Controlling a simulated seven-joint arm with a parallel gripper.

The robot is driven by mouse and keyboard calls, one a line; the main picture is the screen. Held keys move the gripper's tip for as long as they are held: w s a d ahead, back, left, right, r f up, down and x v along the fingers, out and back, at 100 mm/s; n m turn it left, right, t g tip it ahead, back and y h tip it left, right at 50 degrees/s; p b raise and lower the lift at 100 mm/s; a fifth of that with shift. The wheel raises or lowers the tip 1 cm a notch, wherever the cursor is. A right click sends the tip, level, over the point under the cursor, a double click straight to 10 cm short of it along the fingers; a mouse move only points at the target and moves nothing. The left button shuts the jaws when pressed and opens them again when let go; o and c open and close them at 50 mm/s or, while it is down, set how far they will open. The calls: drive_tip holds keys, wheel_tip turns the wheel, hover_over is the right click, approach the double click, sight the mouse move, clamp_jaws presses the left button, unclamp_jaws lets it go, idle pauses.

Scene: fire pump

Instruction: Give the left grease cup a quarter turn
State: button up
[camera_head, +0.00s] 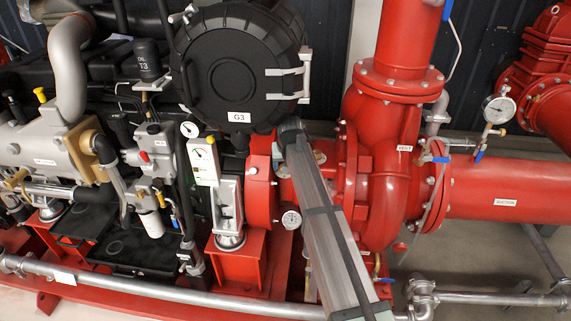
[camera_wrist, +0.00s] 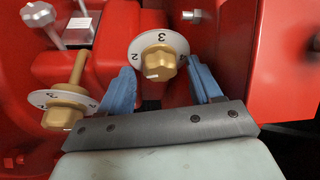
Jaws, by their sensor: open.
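Two brass grease cups with white numbered dials show in the wrist view. One cup (camera_wrist: 158,63), its dial showing a 3 at the top, appears between the two blue fingers of my gripper (camera_wrist: 161,67). The fingers stand apart with a gap to the brass on both sides; I cannot tell how deep they reach. The other cup (camera_wrist: 66,106) is to the left, outside the left finger, with a brass stem above its dial. In the head view, small brass parts (camera_head: 319,156) show beside my arm; the fingers are hidden there.
The red pump casing (camera_head: 385,185) stands to the right of my arm and the red coupling housing (camera_head: 261,190) to its left. The black round housing marked G3 (camera_head: 235,75) is above left. In the wrist view a red wall (camera_wrist: 275,60) is close on the right.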

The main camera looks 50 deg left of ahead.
drive_tip(key=shift+n, duration=0.3)
drive_tip(key=n+g, duration=0.1)
drive_tip(key=n, duration=0.2)
drive_tip(key=shift+w+y, duration=0.1)
drive_tip(key=shift+y, duration=0.2)
drive_tip(key=n+g, duration=0.2)
drive_tip(key=n, duration=0.2)
drive_tip(key=shift+w, duration=0.15)
drive_tip(key=n+g, duration=0.1)
drive_tip(key=n, duration=0.2)
drive_tip(key=n+g+h, duration=0.1)
drive_tip(key=n, duration=0.3)
drive_tip(key=shift+w+a, duration=0.15)
drive_tip(key=v, duration=1.4)
drive_tip(key=s+d+f+m+g+h, duration=0.1)
drive_tip(key=d+f+m+h, duration=0.1)
drive_tip(key=d+f, duration=2.3)
drive_tip(key=shift+s+d+m+g, duration=0.3)
drive_tip(key=shift+s+d, duration=0.05)
drive_tip(key=shift+d, duration=0.2)
drive_tip(key=shift+a, duration=0.1)
